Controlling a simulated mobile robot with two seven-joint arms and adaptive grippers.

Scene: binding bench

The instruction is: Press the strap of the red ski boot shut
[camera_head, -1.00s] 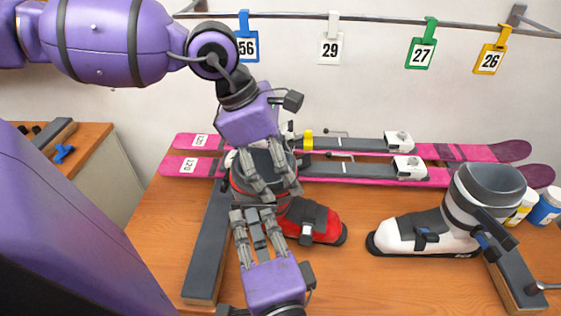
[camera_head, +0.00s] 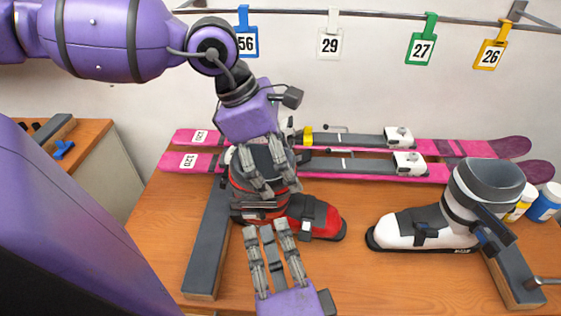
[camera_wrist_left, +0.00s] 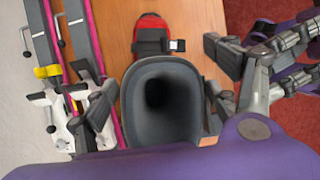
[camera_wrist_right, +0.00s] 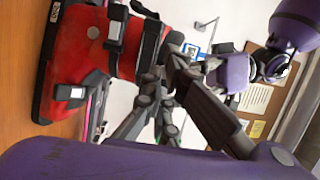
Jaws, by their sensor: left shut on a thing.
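The red ski boot (camera_head: 318,219) stands on the bench, toe to the right, with a dark grey cuff partly hidden by my left gripper (camera_head: 268,190). My left gripper comes from above, its fingers on opposite sides of the cuff. In the left wrist view they flank the boot's open top (camera_wrist_left: 160,92).
A white boot (camera_head: 410,232) with a grey cuff stands at the right. Pink skis (camera_head: 450,175) lie behind both boots. Dark bars (camera_head: 205,250) lie at the bench's left and right. Bottles (camera_head: 545,204) stand far right. The bench between the boots is clear.

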